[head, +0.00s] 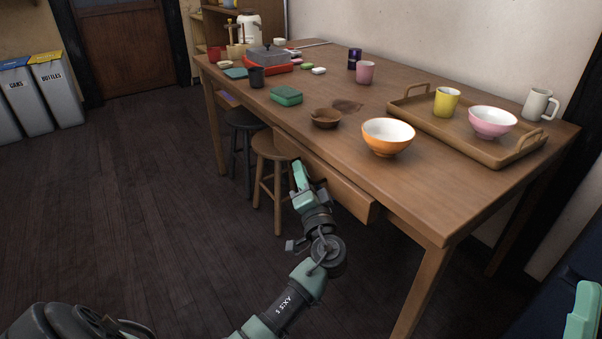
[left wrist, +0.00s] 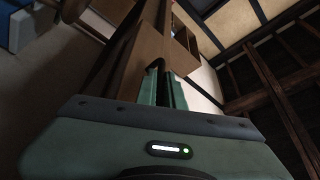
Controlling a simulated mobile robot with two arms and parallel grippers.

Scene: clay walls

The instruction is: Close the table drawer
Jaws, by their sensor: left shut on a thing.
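The wooden table (head: 452,202) has a drawer (head: 345,190) on its long near side. The drawer stands out from under the tabletop, so it is open by some amount. My left gripper (head: 300,174) is at the drawer's front. In the left wrist view its fingers (left wrist: 164,92) are shut on a dark handle (left wrist: 157,66) on the wooden drawer front (left wrist: 151,46). The inside of the drawer is hidden from the head view. A teal part of my right gripper (head: 583,312) shows at the lower right edge, too cut off to tell its jaws.
Two stools, one dark (head: 243,122) and one wooden (head: 270,150), stand beside the drawer's left end. On the tabletop are an orange bowl (head: 387,145), a small brown bowl (head: 325,119) and a tray (head: 420,121) with a cup and bowl. Floor to the left is clear.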

